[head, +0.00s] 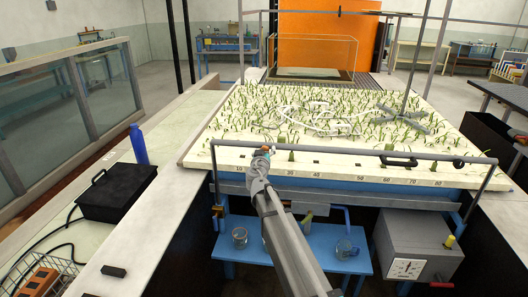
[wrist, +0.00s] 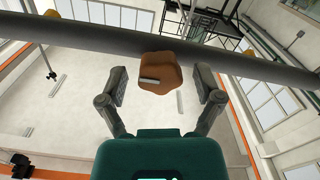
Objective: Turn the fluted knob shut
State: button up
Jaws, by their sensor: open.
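The fluted knob (wrist: 158,76) is orange-brown with a lobed edge and a pale bar across its face. In the wrist view it shows between the tips of my gripper (wrist: 161,88), just under a grey pipe (wrist: 160,47). The fingers are open, with a gap on each side of the knob, and I see no contact. In the head view my gripper (head: 262,156) is at the front edge of the planted bed, by the grey rail. Only a small brownish patch shows at its tip there; my arm hides the rest.
The planted bed (head: 215,151) lies behind the rail. A blue bottle (head: 139,145) and a black case (head: 117,192) stand on the left ledge. A blue shelf (head: 284,250) below holds glass vessels. A grey box (head: 417,243) with a dial is at right.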

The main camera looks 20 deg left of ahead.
jog(key=c, duration=1.2)
jog(key=shift+o, duration=0.2)
jog(key=shift+n, duration=0.4)
jog(key=n, duration=0.8)
jog(key=shift+a+f+n, duration=0.1)
jog(key=shift+n, duration=0.2)
jog(key=n, duration=0.4)
jog(key=shift+n, duration=0.3)
jog(key=shift+f+n, duration=0.1)
jog(key=shift+n, duration=2)
